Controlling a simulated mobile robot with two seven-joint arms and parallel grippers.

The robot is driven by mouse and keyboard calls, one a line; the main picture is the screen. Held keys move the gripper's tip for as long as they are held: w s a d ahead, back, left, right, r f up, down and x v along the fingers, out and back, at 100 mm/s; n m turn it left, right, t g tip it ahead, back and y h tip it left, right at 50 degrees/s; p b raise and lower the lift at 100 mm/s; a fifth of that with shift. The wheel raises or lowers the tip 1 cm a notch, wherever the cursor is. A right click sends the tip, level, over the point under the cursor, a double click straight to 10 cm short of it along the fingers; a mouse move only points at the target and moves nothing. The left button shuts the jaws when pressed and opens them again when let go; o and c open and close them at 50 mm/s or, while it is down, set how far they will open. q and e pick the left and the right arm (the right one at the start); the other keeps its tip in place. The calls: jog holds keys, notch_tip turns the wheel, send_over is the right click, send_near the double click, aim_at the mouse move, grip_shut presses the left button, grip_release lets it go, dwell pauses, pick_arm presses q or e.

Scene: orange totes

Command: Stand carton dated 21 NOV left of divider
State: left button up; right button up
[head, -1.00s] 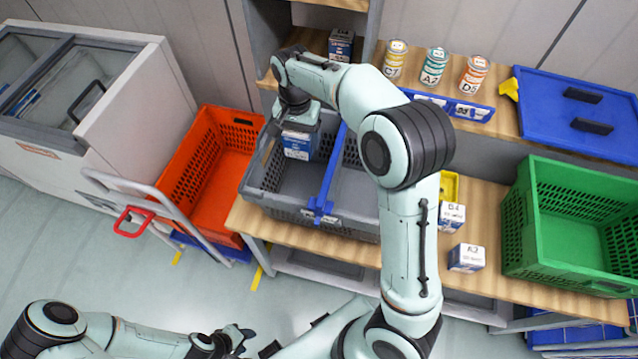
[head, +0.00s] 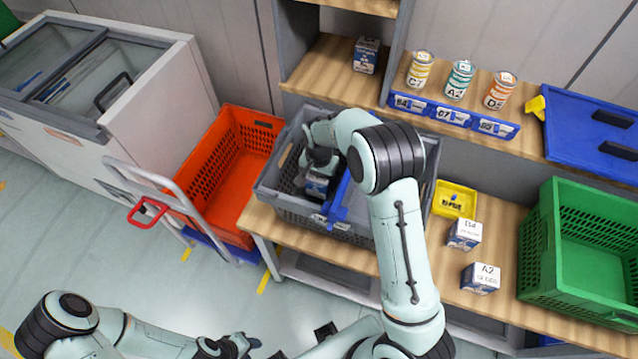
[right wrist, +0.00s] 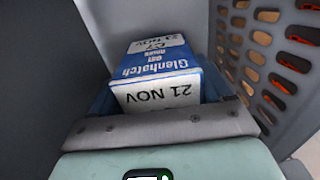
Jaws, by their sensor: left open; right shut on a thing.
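The blue and white carton (head: 317,187) is inside the grey crate (head: 300,219), in the compartment left of the blue divider (head: 338,212). In the right wrist view the carton (right wrist: 160,68) shows "21 NOV" and "Glenhatch". My right gripper (head: 318,172) is shut on it and reaches down into that compartment. The gripper and arm hide part of the carton and divider. I cannot tell whether the carton touches the crate floor. My left gripper (head: 250,343) is open and empty at the bottom of the head view, away from the crate.
Cartons B4 (head: 464,235) and A2 (head: 481,278) and a yellow tray (head: 455,200) are on the bench right of the crate. A green crate (head: 540,262) stands further right. An orange tote (head: 216,190) is at left. Another carton (head: 366,55) and three cans stand on the shelf.

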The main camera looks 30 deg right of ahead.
jog(key=shift+f, duration=1.2)
jog(key=shift+f, duration=0.15)
jog(key=o, duration=1.2)
notch_tip(320, 180, up, 12)
jog(key=shift+r+p, duration=0.15)
jog(key=shift+p, duration=0.15)
